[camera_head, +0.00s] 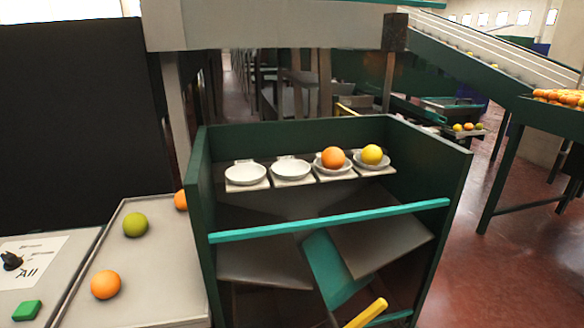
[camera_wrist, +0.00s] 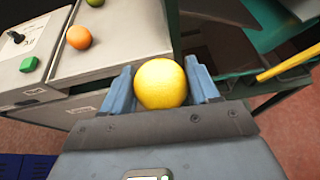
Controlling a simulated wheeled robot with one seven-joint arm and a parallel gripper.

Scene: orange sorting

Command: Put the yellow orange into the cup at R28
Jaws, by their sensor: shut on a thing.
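In the wrist view, my gripper (camera_wrist: 160,68) is shut on a yellow orange (camera_wrist: 160,85), which sits between its two blue fingers. The head view shows neither my gripper nor this fruit. A row of white cups stands in the green frame: a far left cup (camera_head: 245,175) and a second cup (camera_head: 291,170) are empty. The third cup (camera_head: 321,168) holds an orange fruit (camera_head: 333,158). The far right cup (camera_head: 385,166) holds another yellow fruit (camera_head: 372,154). No R28 label is readable.
A teal bar (camera_head: 330,220) crosses the front of the green frame (camera_head: 198,170) below the cups. A yellow bar (camera_head: 367,313) sticks out lower down. A grey tray (camera_head: 160,270) at the left holds a green fruit (camera_head: 135,225) and an orange fruit (camera_head: 105,284).

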